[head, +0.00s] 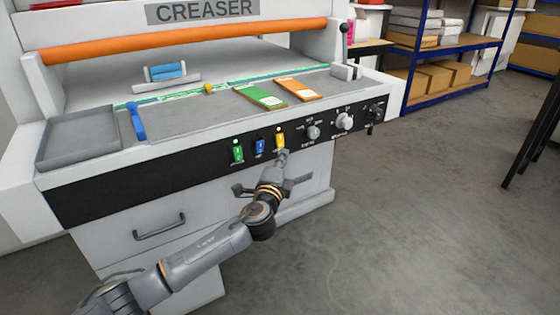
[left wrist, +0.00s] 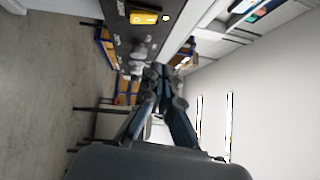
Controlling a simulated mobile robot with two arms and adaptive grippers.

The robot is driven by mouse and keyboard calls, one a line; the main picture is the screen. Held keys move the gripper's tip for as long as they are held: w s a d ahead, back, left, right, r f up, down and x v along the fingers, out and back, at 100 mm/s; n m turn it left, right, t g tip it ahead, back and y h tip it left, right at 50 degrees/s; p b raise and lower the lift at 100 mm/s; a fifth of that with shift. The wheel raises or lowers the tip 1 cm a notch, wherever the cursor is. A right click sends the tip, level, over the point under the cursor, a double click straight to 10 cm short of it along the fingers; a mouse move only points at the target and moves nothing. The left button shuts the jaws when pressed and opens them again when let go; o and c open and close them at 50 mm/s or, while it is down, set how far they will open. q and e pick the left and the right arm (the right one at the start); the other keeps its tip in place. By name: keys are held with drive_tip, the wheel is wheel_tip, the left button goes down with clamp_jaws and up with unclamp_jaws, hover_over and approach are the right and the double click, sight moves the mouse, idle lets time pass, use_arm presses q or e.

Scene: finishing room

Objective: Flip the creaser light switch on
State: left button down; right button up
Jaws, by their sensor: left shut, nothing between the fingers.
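The creaser (head: 205,12) has a black front panel (head: 190,167) with a green switch (head: 237,153), a blue switch (head: 259,147) and a yellow switch (head: 279,138). The labels are too small to read, so I cannot tell by text which is the light switch. My left gripper (head: 283,156) is shut and empty, with its tips just below the yellow switch; I cannot tell whether they touch it. In the left wrist view the yellow switch (left wrist: 144,18) lies beyond the shut fingers (left wrist: 160,72), beside a glowing yellow lamp (left wrist: 166,18). My right gripper is not in view.
Several knobs, including a large grey one (head: 344,121), sit right of the switches. A grey tray (head: 78,138), a green card (head: 261,97) and an orange card (head: 298,89) lie on the creaser's bed. A drawer handle (head: 160,227) protrudes below.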

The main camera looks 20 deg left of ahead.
use_arm(q)
drive_tip(key=shift+s+d+r, duration=0.1)
drive_tip(key=shift+s+r, duration=0.05)
drive_tip(key=shift+s, duration=1.45)
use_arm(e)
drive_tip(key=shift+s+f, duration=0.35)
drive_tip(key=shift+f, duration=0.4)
